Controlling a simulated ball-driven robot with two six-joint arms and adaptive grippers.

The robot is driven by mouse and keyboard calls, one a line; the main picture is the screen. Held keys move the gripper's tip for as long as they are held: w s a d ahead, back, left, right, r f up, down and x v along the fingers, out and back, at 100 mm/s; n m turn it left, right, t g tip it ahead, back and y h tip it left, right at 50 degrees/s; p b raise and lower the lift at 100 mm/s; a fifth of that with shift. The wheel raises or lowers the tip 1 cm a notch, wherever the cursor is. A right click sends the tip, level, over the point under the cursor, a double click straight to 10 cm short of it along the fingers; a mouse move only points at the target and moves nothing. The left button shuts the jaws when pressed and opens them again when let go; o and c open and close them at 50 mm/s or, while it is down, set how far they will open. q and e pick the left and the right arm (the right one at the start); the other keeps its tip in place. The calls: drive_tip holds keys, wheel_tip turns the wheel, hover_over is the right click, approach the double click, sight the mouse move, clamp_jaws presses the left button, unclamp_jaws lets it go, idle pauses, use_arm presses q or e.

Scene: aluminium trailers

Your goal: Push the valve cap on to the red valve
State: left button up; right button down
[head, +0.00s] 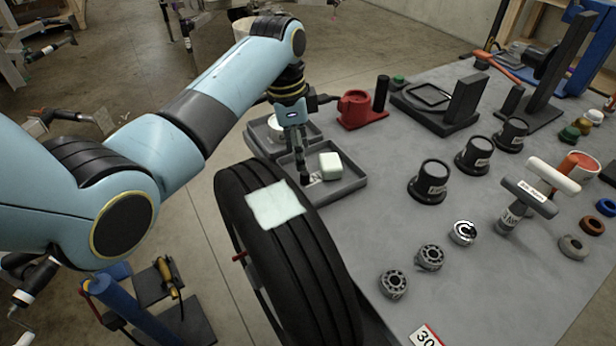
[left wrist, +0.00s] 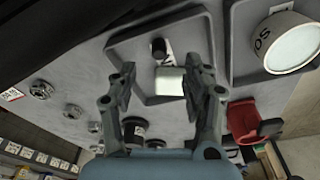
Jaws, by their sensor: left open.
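A small black cylinder (left wrist: 158,47), which looks like the valve cap, stands in a grey tray (left wrist: 120,50) beside a pale block (left wrist: 170,82). A small red stem (head: 240,257), likely the red valve, sticks out at the left side of a black tyre (head: 325,262). My left gripper (head: 304,168) points down over the tray. In the left wrist view its fingers (left wrist: 160,72) are apart, with nothing seen held between them. My right gripper is not in view.
A pale cloth (head: 275,204) lies over the tyre's tread, beside the tray. A second tray with a round tin (head: 275,126) is behind. A red clamp-like part (head: 357,106), black knobs (head: 430,180) and bearings (head: 394,284) stand on the grey table.

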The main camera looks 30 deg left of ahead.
sight(304, 173)
use_arm(q)
drive_tip(key=shift+w+d+f, duration=0.1)
drive_tip(key=shift+d+f, duration=0.1)
drive_tip(key=shift+f, duration=0.1)
drive_tip(key=f, duration=0.4)
drive_tip(key=shift+w+d+f, duration=0.2)
drive_tip(key=shift+d+f, duration=0.05)
drive_tip(key=shift+f, duration=0.25)
drive_tip(key=shift+c, duration=1.8)
drive_tip(key=c, duration=0.4)
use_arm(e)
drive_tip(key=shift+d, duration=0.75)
